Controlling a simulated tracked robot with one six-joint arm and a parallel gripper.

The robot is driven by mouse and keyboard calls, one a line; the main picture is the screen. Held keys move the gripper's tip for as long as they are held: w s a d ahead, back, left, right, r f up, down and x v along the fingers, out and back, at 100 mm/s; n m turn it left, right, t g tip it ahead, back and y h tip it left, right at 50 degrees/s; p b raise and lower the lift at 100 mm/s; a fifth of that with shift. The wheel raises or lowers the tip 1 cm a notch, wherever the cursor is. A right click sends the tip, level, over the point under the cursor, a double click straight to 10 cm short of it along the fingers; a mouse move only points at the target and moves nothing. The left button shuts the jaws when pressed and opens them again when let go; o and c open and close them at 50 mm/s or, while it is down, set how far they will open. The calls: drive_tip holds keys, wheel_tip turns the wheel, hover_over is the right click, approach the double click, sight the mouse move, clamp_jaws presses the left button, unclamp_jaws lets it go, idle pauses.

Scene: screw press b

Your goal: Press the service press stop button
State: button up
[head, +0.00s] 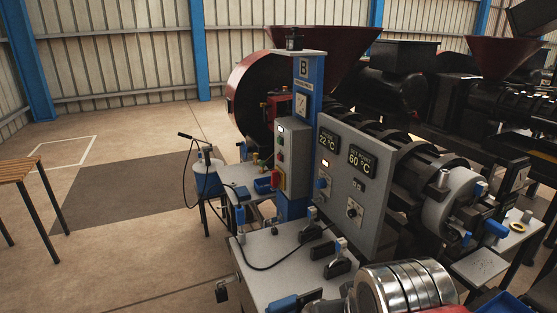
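A narrow grey control box (293,155) is mounted on the blue column (303,110) marked with a B. A vertical row of small buttons sits on its left-hand face, among them a green button (280,142) and a red button (280,156). A larger red part (277,180) shows low on the box. The labels are too small to read, so I cannot tell which one is the stop button. My gripper is not recognisable in the head view.
A grey panel (338,212) with 22 °C and 60 °C displays stands right of the column. A grey table (270,262) with a cable and blue-black parts is in front. A shiny ribbed cylinder (405,288) lies nearby. Open floor (130,265) is at the left, beside a wooden table (18,170).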

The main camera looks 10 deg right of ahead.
drive_tip(key=shift+c, duration=0.4)
clamp_jaws()
idle(1.2)
